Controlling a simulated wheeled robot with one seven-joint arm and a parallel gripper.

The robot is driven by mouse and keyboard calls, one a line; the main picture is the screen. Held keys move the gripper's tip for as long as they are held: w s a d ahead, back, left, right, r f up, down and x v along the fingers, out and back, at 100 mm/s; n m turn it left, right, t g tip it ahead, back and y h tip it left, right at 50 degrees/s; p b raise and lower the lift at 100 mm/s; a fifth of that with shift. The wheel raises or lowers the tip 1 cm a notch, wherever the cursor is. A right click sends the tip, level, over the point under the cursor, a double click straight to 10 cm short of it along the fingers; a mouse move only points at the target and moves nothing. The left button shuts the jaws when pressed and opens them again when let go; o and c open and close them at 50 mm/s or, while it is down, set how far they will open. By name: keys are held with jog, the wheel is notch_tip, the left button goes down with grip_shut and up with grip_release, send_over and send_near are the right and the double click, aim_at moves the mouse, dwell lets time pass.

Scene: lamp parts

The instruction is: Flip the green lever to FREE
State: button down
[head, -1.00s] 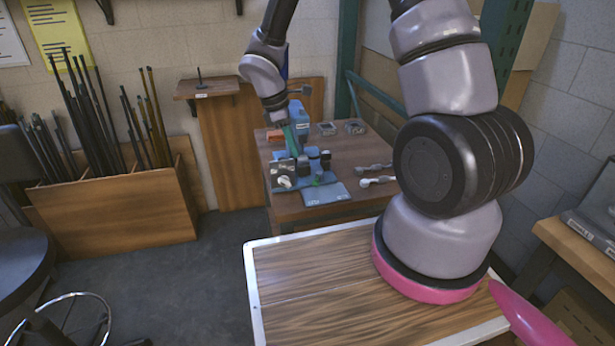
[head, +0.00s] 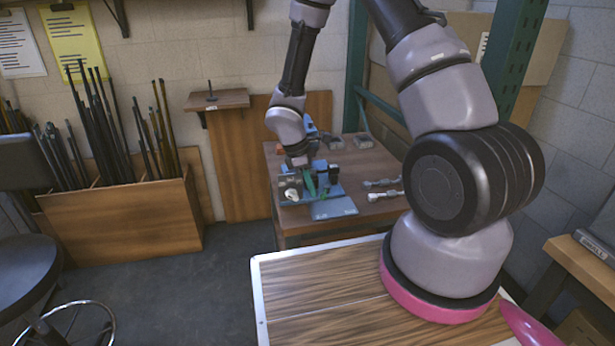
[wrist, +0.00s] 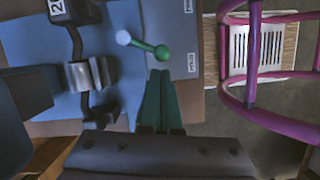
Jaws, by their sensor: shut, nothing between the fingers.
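The green lever shows in the wrist view as a short green arm (wrist: 145,45) with a pale ball at its left end and a round green hub at its right end. It lies roughly level in that picture, pointing left. Two white labels sit on the grey-blue plate (wrist: 178,25) right of the hub; their lettering is too small to read surely. My gripper (wrist: 160,75) has its green fingers together and empty, tips just below the hub; I cannot tell whether they touch it. In the head view my gripper (head: 309,181) is over the blue fixture, and the lever is hard to make out.
A black clamp-like part (wrist: 75,45) and a grey metal block (wrist: 90,74) stand left of the lever. Metal parts (head: 386,195) lie on the wooden table right of the fixture (head: 333,208).

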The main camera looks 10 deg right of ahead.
jog(key=shift+d+f, duration=0.1)
jog(key=shift+f, duration=0.25)
